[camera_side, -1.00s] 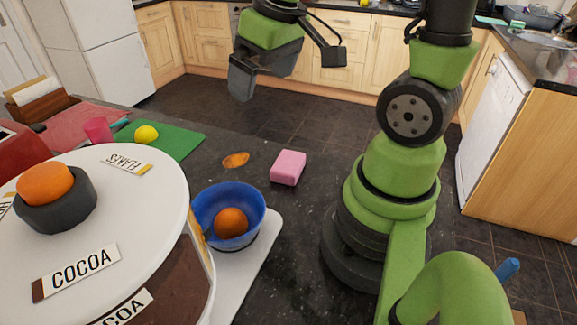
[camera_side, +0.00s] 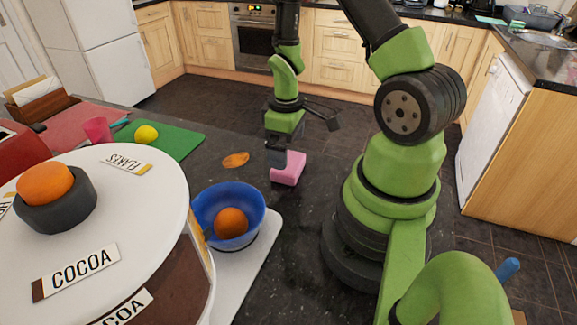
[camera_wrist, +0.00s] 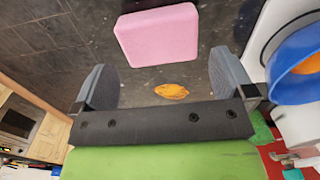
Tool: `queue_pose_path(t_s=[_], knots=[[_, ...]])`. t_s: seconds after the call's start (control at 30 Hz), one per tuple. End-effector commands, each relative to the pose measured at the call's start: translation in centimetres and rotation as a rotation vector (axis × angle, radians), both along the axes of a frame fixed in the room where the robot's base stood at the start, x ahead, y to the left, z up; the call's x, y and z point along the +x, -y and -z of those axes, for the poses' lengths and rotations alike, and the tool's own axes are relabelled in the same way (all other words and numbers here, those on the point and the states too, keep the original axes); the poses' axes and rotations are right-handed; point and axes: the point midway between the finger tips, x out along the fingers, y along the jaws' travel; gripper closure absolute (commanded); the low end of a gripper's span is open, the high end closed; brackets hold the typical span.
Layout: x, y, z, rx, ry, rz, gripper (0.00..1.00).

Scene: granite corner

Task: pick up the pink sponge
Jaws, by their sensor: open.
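The pink sponge (camera_side: 288,169) lies on the dark granite counter, right of the orange patch and behind the blue bowl. My gripper (camera_side: 277,163) is lowered close to it, with its jaws beside and partly in front of the sponge's left side. In the wrist view the sponge (camera_wrist: 157,35) is beyond the fingertips, roughly centred between them. My gripper's two fingers (camera_wrist: 162,75) stand apart there with nothing between them. Whether a finger touches the sponge cannot be told.
A blue bowl (camera_side: 249,195) holding an orange (camera_side: 231,222) stands in front. A flat orange patch (camera_side: 235,160) lies on the counter. A green mat (camera_side: 180,144) bears a lemon (camera_side: 146,134). A large white-topped cocoa canister (camera_side: 150,215) fills the left foreground.

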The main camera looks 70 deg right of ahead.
Motion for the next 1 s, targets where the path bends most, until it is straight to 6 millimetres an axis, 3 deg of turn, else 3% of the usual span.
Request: queue_pose_path(t_s=[0.33,0.67,0.8,1.0], knots=[[-0.4,0.0,4.4,0.003,-0.002,0.003,0.00],[-0.4,0.1,5.0,0.001,0.001,0.002,0.00],[-0.4,0.1,5.0,0.001,0.001,0.002,0.30],[-0.4,0.1,5.0,0.001,0.001,0.002,0.33]])
